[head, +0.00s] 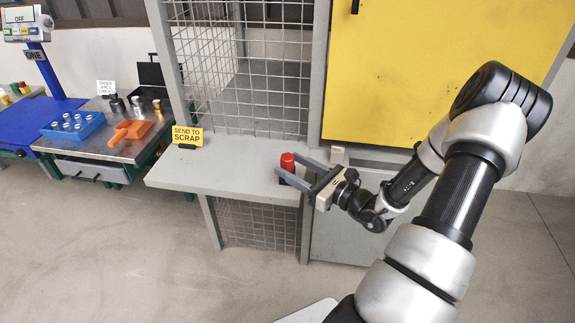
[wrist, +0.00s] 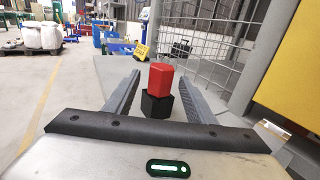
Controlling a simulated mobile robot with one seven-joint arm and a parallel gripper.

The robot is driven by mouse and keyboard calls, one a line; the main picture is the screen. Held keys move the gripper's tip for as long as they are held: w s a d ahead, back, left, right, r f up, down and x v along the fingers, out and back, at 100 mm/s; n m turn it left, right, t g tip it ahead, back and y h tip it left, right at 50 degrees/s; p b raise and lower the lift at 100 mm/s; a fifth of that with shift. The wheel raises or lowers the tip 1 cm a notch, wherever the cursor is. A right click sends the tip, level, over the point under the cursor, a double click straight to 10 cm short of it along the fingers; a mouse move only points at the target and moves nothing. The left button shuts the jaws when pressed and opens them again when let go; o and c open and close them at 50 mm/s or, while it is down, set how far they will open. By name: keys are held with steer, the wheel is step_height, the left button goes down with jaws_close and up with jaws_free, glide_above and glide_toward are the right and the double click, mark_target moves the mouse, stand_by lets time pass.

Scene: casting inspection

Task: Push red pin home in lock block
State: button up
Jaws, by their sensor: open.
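A red pin head (head: 287,161) stands upright on the grey ledge (head: 235,172) below the mesh. In the wrist view the red head (wrist: 160,78) is a faceted block on top of a black lower part (wrist: 157,105). I cannot tell whether this black part is the lock block or the pin's own collar. My gripper (head: 290,163) is open, held low over the ledge and reaching in from the right. In the wrist view the fingers of my gripper (wrist: 160,74) lie on both sides of the red and black piece, with visible gaps.
A yellow "SEND TO SCRAP" sign (head: 187,136) stands at the ledge's left end. A wire mesh (head: 243,70) rises behind, with a yellow panel (head: 400,70) at right.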

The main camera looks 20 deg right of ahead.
steer(key=shift+c, duration=0.4)
steer(key=c, duration=1)
steer(key=shift+r, duration=0.15)
steer(key=shift+c, duration=0.2)
